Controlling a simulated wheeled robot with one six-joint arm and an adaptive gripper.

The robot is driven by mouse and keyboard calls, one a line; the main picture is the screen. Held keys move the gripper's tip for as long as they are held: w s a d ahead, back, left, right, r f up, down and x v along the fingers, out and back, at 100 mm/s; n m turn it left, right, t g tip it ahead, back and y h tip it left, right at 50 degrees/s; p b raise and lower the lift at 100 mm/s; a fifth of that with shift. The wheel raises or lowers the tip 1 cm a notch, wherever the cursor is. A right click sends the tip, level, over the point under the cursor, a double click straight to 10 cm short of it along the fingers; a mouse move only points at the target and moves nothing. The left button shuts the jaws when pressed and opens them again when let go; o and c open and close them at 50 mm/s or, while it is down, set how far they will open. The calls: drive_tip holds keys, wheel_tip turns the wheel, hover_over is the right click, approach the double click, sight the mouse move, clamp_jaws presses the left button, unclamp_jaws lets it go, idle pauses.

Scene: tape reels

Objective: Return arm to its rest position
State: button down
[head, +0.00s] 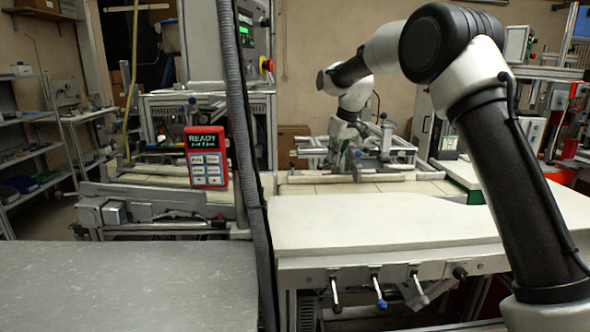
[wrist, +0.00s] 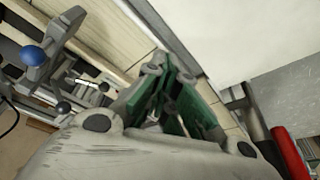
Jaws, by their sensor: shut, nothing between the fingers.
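My arm (head: 515,185) rises at the right of the head view and bends over to the left, its wrist hanging over the back of the work surface. My gripper (head: 347,160) points down there, small and partly blended with the metal fixtures behind it. In the wrist view my gripper (wrist: 172,105) shows green-lined fingers close together with nothing held between them. Below the fingers in that view lie pale tiles and the edge of a white surface.
A white worktop (head: 400,222) is clear in front of the arm. A grey table (head: 125,285) is empty at the left. A red keypad reading READY (head: 206,157) and a dark vertical hose (head: 243,150) stand left of centre. Metal clamps (head: 395,150) are close to the gripper.

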drive_tip(key=shift+m+g+h, duration=0.3)
drive_tip(key=shift+m+g, duration=0.3)
drive_tip(key=shift+m, duration=0.1)
drive_tip(key=s+f, duration=0.1)
drive_tip(key=s+d+f, duration=0.1)
drive_tip(key=s+f, duration=0.1)
drive_tip(key=f, duration=0.1)
drive_tip(key=shift+s+d+f, duration=0.1)
drive_tip(key=shift+s+d, duration=0.2)
drive_tip(key=shift+s, duration=0.05)
drive_tip(key=shift+m, duration=0.3)
drive_tip(key=s, duration=0.1)
drive_tip(key=s+d, duration=0.1)
drive_tip(key=s, duration=0.1)
drive_tip(key=s+d, duration=0.1)
drive_tip(key=shift+s+f, duration=0.15)
drive_tip(key=shift+s, duration=0.05)
drive_tip(key=s+d+r+m+t, duration=0.1)
drive_tip(key=s+d, duration=0.5)
drive_tip(key=s, duration=0.7)
drive_tip(key=s+d+r+m+t+h, duration=0.1)
drive_tip(key=s+d+r, duration=0.3)
drive_tip(key=s, duration=0.9)
drive_tip(key=s+d+r+m, duration=0.3)
drive_tip(key=s+d, duration=0.7)
drive_tip(key=s, duration=0.4)
drive_tip(key=shift+t, duration=0.4)
